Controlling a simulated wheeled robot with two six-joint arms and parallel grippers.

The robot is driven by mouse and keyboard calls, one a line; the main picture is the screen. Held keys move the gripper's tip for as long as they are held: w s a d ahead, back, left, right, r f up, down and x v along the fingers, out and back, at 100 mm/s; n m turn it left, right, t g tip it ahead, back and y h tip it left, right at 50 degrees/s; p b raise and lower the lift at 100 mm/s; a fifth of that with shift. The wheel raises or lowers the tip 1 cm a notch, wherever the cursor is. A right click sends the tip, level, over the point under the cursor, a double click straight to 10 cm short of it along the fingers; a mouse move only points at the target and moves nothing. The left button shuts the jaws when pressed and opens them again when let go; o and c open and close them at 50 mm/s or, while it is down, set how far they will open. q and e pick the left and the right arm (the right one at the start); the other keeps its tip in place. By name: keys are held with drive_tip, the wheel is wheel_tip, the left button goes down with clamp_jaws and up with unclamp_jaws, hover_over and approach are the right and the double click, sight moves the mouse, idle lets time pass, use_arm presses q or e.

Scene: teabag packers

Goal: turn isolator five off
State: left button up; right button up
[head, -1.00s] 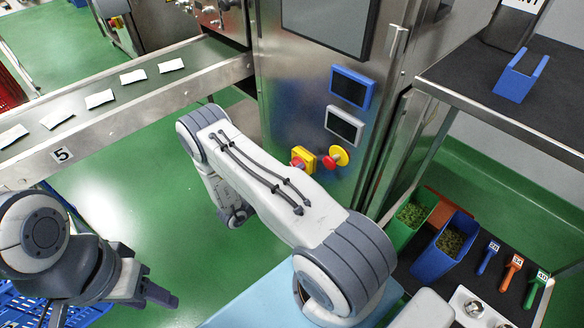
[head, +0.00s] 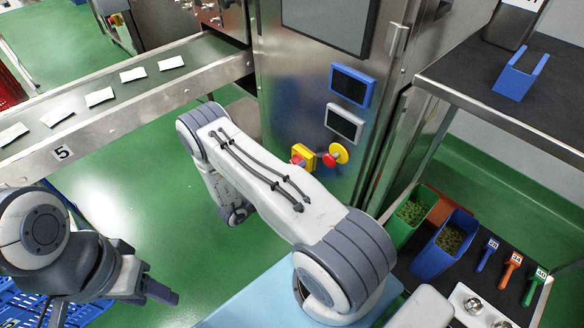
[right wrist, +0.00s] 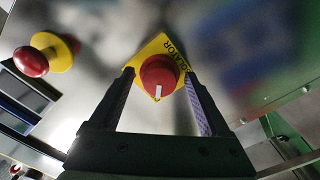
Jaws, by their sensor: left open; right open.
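The isolator is a red round knob on a yellow plate (right wrist: 160,75) in the right wrist view. Its white mark points down in that picture, towards my palm. In the head view the isolator (head: 302,156) shows on the steel cabinet front, partly behind my right arm. My right gripper (right wrist: 160,82) is open, with one finger on each side of the knob; I cannot tell whether they touch it. In the head view the right gripper is hidden behind its arm. My left gripper (head: 150,278) is open and empty at lower left.
A red emergency button on a yellow base (head: 335,155) sits right beside the isolator; it also shows in the right wrist view (right wrist: 32,60). The conveyor (head: 150,100) carries several white packets. A shelf (head: 480,90) and blue bin (head: 440,260) stand right.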

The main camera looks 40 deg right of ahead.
drive_tip(key=a+p, duration=0.2)
drive_tip(key=a, duration=0.8)
drive_tip(key=shift+s+a, duration=0.2)
drive_tip(key=shift+s, duration=0.2)
drive_tip(key=shift+w, duration=0.1)
